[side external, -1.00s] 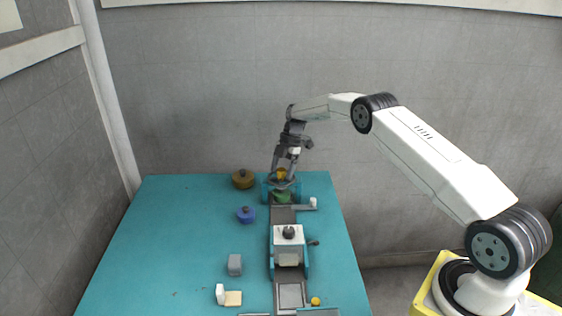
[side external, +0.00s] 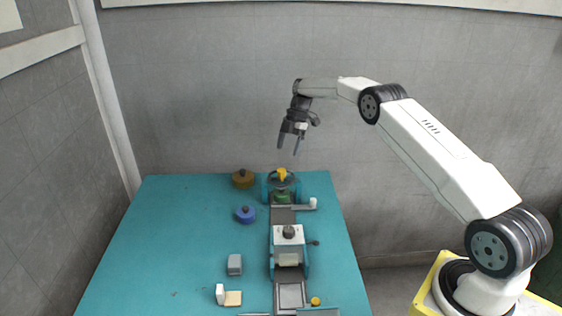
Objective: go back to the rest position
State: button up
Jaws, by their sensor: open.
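My gripper (side external: 288,150) hangs open and empty in the air above the far end of the table. Its two fingers point down and stand apart. Below it, a yellow piece (side external: 282,174) sits on the teal fixture (side external: 267,192) at the far end of the machine line. A clear gap shows between the fingertips and the yellow piece.
The teal table (side external: 150,250) holds a brown round pot (side external: 243,179), a blue round pot (side external: 245,214), a grey block (side external: 235,264) and a white and cream piece (side external: 232,298). A white boxy unit (side external: 289,243) stands mid-line. The table's left side is mostly clear.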

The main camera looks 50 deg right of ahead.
jog(key=shift+a, duration=0.1)
dwell(0.3)
jog(key=s+a+r+m+h, duration=0.3)
jog(key=s+a+r+m, duration=0.1)
jog(key=s+a+m, duration=0.7)
jog(key=s+a+m+t, duration=0.1)
jog(key=s+a+m, duration=0.1)
jog(key=s, duration=0.4)
jog(key=s+a+m+h, duration=0.1)
jog(key=s+a+m, duration=0.1)
jog(key=s, duration=0.4)
jog(key=s+a+f+m+t, duration=0.1)
jog(key=s+a+m, duration=0.2)
jog(key=s, duration=0.4)
jog(key=shift+a+t, duration=0.3)
jog(key=shift+a, duration=0.45)
